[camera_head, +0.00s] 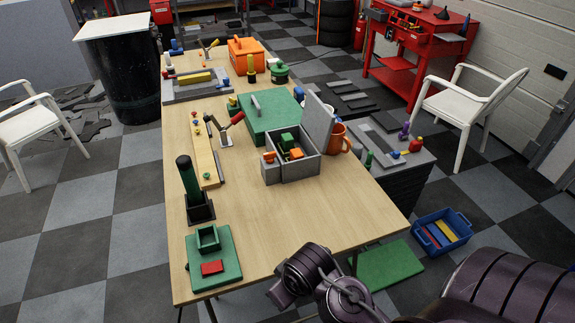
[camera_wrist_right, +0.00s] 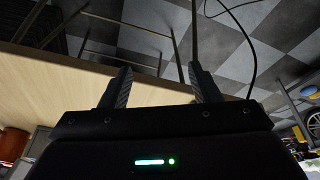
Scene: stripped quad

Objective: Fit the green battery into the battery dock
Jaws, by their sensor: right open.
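A tall dark green cylinder (camera_head: 187,178), which may be the green battery, stands upright in or against a black holder (camera_head: 201,209) near the table's left edge. In front of it is a green plate (camera_head: 228,264) with a raised square open socket (camera_head: 208,238) and a red block (camera_head: 212,268); I cannot tell which of these is the battery dock. A green block (camera_head: 287,141) also sits in an open grey box (camera_head: 297,167). My right gripper (camera_wrist_right: 165,88) is open and empty, near a table edge in the right wrist view. My left gripper is not in view.
A green case (camera_head: 270,118), an orange mug (camera_head: 337,139) and a yellow board (camera_head: 205,157) with small parts lie on the wooden table (camera_head: 280,230). The table's front right is clear. A blue crate (camera_head: 441,231) is on the floor at right.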

